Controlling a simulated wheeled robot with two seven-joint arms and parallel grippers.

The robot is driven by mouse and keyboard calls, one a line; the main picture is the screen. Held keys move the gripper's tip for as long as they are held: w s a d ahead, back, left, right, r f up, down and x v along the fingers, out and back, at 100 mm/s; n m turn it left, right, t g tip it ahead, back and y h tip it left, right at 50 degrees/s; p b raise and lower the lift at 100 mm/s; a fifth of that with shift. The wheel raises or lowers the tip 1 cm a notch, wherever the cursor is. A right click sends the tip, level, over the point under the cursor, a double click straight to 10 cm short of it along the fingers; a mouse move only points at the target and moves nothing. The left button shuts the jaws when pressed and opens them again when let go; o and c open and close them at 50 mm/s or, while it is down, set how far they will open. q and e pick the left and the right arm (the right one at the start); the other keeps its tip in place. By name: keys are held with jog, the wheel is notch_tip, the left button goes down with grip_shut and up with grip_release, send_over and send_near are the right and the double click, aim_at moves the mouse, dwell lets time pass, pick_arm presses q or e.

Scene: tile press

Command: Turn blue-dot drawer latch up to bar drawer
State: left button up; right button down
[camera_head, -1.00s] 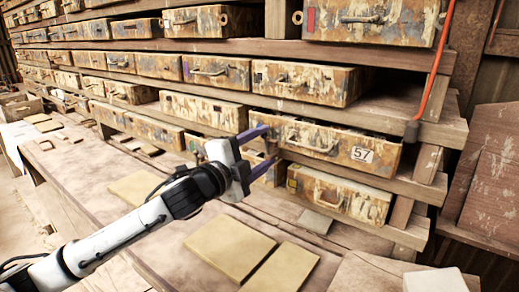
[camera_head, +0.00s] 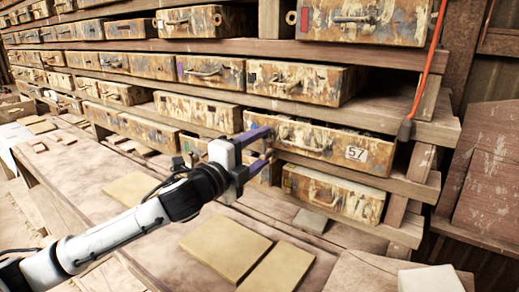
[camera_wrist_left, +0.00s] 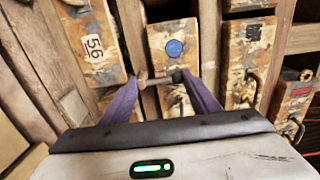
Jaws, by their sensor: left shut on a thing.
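In the left wrist view a drawer front with a blue dot (camera_wrist_left: 175,48) faces my left gripper (camera_wrist_left: 160,78). In the head view the left gripper (camera_head: 268,147) is at the drawer fronts, left of the drawer labelled 57 (camera_head: 318,147). The blue dot and the latch cannot be made out there. My right gripper is in neither view.
An orange cord (camera_head: 427,70) hangs at the rack's right end. Flat yellow tiles (camera_head: 225,247) lie on the bench below the arm.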

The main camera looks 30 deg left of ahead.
pick_arm(q)
jog(key=o, duration=1)
jog(key=shift+d+f, duration=0.1)
jog(key=shift+f, duration=0.3)
jog(key=shift+r, duration=0.15)
jog(key=shift+s+a+b, duration=0.25)
jog(key=shift+s+b, duration=0.25)
jog(key=shift+s, duration=1.2)
jog(key=shift+s+a+b, duration=0.25)
jog(key=shift+s+b, duration=0.3)
jog(key=shift+s, duration=1.2)
jog(key=shift+s+a+b, duration=0.25)
jog(key=shift+s+b, duration=0.25)
jog(key=shift+s, duration=1.2)
